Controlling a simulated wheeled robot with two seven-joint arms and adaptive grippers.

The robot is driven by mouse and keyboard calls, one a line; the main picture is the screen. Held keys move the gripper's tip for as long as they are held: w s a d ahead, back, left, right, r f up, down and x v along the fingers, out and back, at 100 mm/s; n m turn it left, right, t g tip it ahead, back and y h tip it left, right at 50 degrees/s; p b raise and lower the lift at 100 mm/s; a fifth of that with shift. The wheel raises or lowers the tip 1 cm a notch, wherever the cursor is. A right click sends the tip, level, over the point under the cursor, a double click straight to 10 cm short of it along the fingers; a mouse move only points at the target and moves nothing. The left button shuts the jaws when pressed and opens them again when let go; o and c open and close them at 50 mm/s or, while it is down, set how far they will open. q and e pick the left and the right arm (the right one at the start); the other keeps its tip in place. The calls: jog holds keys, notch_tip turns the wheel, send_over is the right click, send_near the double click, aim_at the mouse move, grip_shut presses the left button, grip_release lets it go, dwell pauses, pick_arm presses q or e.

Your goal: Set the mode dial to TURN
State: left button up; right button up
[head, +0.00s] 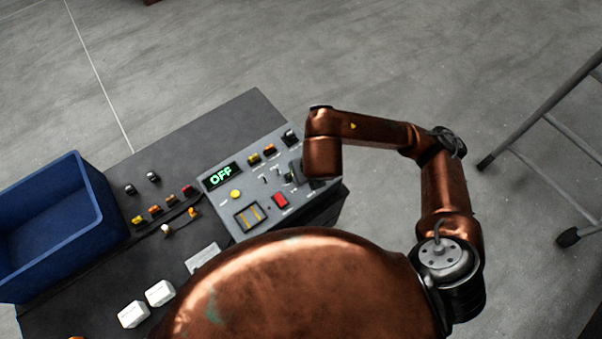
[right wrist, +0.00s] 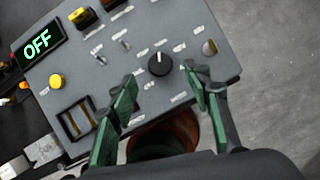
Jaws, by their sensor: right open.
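The control panel (head: 225,205) is a grey box with a display (head: 221,176) that reads OFF in green. The mode dial (right wrist: 160,64) is a round black knob with a white pointer mark, pointing roughly up in the right wrist view. Small labels ring it, too blurred to read. My right gripper (right wrist: 161,79) is open, with its green fingers to either side of the dial in that view; I see no contact. In the head view my right arm and gripper (head: 296,176) cover the dial's area. My left gripper is not in view.
The panel also carries a yellow button (head: 236,194), a red switch (head: 281,201), toggles and a framed gauge (head: 249,216). A blue bin (head: 88,190) stands left on the dark table (head: 150,185). White blocks (head: 160,293) lie in front. A metal ladder (head: 545,105) stands at right.

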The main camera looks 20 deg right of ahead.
jog(key=v, duration=0.6)
dwell(0.4)
